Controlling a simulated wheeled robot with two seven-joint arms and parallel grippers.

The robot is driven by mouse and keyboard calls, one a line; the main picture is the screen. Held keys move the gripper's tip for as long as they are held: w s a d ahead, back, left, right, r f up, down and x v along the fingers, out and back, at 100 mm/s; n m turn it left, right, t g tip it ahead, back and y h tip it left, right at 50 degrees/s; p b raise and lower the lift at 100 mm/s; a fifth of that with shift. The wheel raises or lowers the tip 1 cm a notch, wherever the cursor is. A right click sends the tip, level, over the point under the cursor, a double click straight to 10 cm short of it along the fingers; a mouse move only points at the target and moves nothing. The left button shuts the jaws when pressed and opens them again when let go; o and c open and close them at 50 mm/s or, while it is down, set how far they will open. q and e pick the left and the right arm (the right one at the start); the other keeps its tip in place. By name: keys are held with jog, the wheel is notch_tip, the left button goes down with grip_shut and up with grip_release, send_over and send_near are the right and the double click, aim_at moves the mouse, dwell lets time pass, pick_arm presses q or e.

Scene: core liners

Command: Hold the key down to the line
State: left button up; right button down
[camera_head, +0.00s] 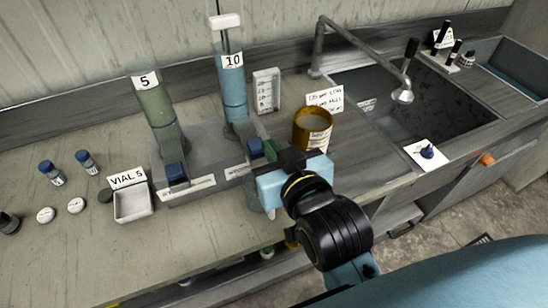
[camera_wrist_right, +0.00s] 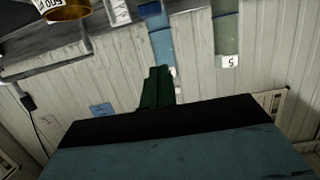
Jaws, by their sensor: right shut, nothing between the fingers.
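Two liquid-filled clear columns stand on a grey base (camera_head: 205,165). The green one (camera_head: 158,108), labelled 5, is on the left. The blue one (camera_head: 232,88), labelled 10, has a white T-shaped top. A blue key (camera_head: 176,173) sits in front of column 5. Another blue key (camera_head: 254,147) sits in front of column 10. My right gripper (camera_head: 268,152) is shut with green fingertips right beside this second key; I cannot tell whether they touch it. Its fingers (camera_wrist_right: 158,88) also show in the wrist view, pressed together and empty.
An amber jar (camera_head: 312,130) stands just right of the gripper, with a handwritten card (camera_head: 325,99) behind it. A white tray (camera_head: 134,204), caps and small vials lie at left. The sink (camera_head: 400,105) is at right.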

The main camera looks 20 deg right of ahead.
jog(key=b+x, duration=0.3)
send_over(260, 159)
jog(key=shift+w+f+p, duration=0.1)
jog(key=shift+f+p, duration=0.25)
jog(key=shift+f, duration=0.15)
notch_tip(260, 159, down, 3)
jog(key=shift+r, duration=0.1)
jog(key=shift+f, duration=0.7)
jog(key=shift+f, duration=0.1)
